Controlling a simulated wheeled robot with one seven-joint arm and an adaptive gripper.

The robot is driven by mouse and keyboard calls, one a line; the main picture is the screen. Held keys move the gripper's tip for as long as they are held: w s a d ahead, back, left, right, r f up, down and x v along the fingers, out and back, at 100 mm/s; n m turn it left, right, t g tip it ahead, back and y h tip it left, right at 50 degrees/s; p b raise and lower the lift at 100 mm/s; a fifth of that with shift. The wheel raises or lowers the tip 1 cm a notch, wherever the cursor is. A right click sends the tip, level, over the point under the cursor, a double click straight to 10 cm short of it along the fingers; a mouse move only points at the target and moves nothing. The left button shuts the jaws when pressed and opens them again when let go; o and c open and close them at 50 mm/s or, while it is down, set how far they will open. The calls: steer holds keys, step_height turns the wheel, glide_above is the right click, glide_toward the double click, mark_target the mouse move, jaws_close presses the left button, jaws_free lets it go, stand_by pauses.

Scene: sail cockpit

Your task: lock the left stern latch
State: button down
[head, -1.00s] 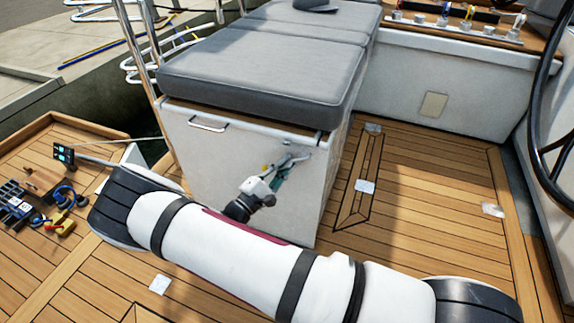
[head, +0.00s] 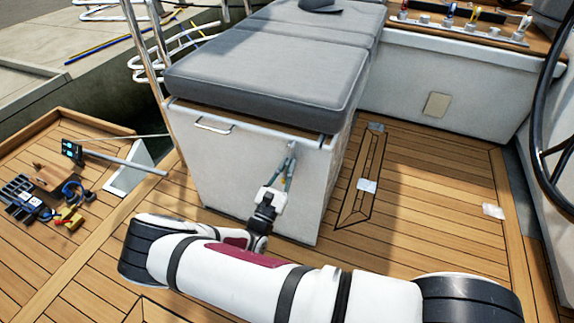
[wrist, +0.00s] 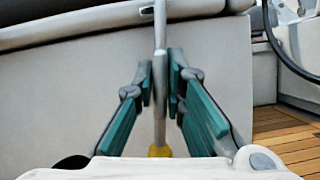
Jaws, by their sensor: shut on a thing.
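The latch is a slim metal lever (wrist: 160,40) on the white end face of the cushioned locker. In the wrist view it stands upright, with a yellow piece (wrist: 160,151) at its lower end. My gripper (wrist: 161,82) has teal finger pads on either side of the lever and is shut on it. In the head view my gripper (head: 288,168) reaches up to the locker's end face from below, and its fingers partly hide the latch. Whether the latch is locked cannot be told.
The white locker (head: 235,165) carries a grey cushion (head: 260,75). A handle (head: 213,126) sits on its upper left. Tools and a yellow item (head: 68,217) lie on the teak deck at left. A steering wheel (head: 540,140) stands at right. Deck right of the locker is mostly clear.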

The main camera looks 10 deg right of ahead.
steer(key=shift+f+n+y, duration=0.1)
steer(key=shift+n+y, duration=0.2)
steer(key=shift+n, duration=0.7)
steer(key=shift+n+t+y+p, duration=0.3)
steer(key=shift+n+t, duration=0.1)
steer(key=shift+t, duration=0.1)
steer(key=c, duration=1.7)
jaws_free()
steer(key=shift+s+a, duration=0.1)
steer(key=shift+s, duration=0.05)
steer(key=v, duration=1.1)
steer(key=shift+s+a+f, duration=0.25)
steer(key=shift+r, duration=0.1)
